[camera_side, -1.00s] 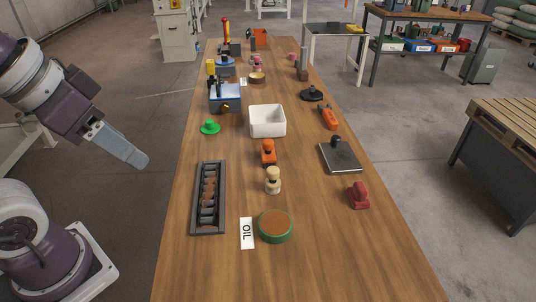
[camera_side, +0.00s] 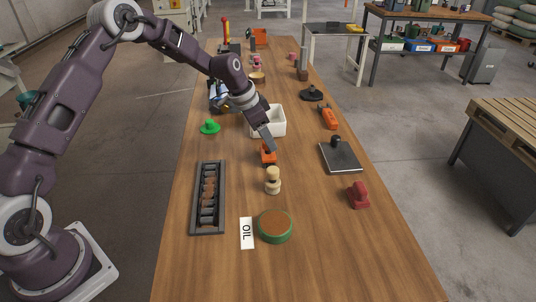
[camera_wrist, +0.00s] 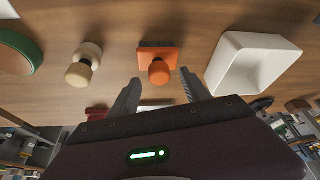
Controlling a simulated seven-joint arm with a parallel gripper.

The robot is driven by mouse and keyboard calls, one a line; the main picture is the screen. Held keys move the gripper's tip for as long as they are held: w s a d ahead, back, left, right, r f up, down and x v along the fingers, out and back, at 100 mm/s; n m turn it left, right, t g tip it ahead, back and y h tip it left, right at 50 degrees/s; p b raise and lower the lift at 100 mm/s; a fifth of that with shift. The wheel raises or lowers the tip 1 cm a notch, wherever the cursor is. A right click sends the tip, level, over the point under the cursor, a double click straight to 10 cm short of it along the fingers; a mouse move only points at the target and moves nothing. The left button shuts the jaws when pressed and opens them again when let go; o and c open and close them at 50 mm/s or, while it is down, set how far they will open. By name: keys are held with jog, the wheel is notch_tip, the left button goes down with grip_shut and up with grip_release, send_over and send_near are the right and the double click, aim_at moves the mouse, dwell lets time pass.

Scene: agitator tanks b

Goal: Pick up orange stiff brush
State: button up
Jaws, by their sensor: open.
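The orange stiff brush (camera_side: 268,158) stands on the wooden table between the white bin and the cream-knobbed stamp. In the wrist view the orange brush (camera_wrist: 158,62) shows its round knob and a dark bristle strip along one edge. My gripper (camera_side: 270,146) is just above and behind it in the side view, partly covering its knob. In the wrist view my gripper (camera_wrist: 158,86) has its two fingers apart, with the brush beyond and between the tips.
A white bin (camera_side: 278,126) stands close behind the brush, and a cream-knobbed tool (camera_side: 273,184) stands in front. A dark rack (camera_side: 208,200) lies left, a flat plate with a knob (camera_side: 340,157) right. A green-rimmed round pad (camera_side: 275,228) and OIL card (camera_side: 247,233) are nearer.

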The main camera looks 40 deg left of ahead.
jog(key=x, duration=0.2)
jog(key=shift+w+f, duration=0.1)
jog(key=shift+f, duration=0.15)
grip_shut()
notch_tip(320, 180, up, 10)
jog(key=shift+r, duration=0.1)
